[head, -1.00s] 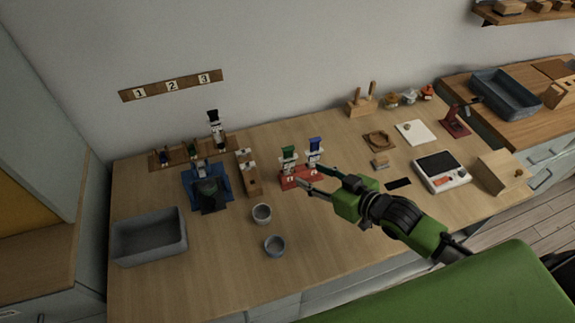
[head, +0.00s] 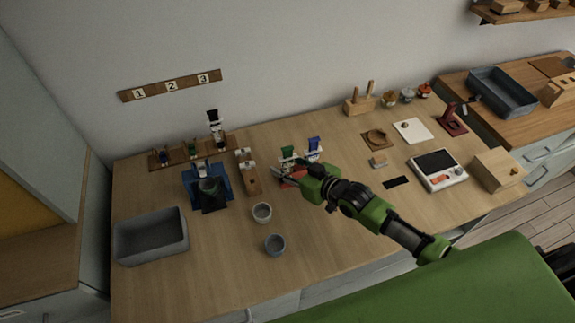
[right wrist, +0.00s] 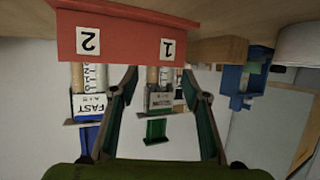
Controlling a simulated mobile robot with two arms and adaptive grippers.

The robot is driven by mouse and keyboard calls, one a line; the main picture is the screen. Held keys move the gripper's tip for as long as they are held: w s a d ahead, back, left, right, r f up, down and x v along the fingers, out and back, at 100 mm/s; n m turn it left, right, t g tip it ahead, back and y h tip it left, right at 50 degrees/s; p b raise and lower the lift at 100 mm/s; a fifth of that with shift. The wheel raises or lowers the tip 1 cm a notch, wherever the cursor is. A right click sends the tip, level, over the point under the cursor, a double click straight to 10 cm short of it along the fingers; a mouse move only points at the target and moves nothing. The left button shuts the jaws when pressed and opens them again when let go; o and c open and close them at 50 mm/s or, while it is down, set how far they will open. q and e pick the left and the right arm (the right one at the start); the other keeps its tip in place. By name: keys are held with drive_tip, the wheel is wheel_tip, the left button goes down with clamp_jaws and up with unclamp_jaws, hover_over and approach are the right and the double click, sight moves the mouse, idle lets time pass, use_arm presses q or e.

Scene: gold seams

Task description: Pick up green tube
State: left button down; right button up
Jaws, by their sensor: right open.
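The green tube (head: 288,151) stands upright in the red stand (head: 292,181), with a white label around its middle. In the right wrist view, which is upside down, the green tube (right wrist: 157,128) is at the place marked 1. My right gripper (head: 286,168) is open at the stand. In the wrist view its fingers (right wrist: 163,82) lie on either side of the tube, with visible gaps and nothing gripped. A blue tube (head: 314,146) labelled FAST stands beside it at place 2, just outside one finger. My left gripper is not in view.
A wooden block with small pieces (head: 248,172) and a blue holder (head: 221,186) stand left of the stand. Two grey cups (head: 262,212) are in front. A grey tray (head: 148,243) is at far left. A scale (head: 437,171) stands right.

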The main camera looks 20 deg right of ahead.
clamp_jaws()
drive_tip(key=shift+r, duration=0.1)
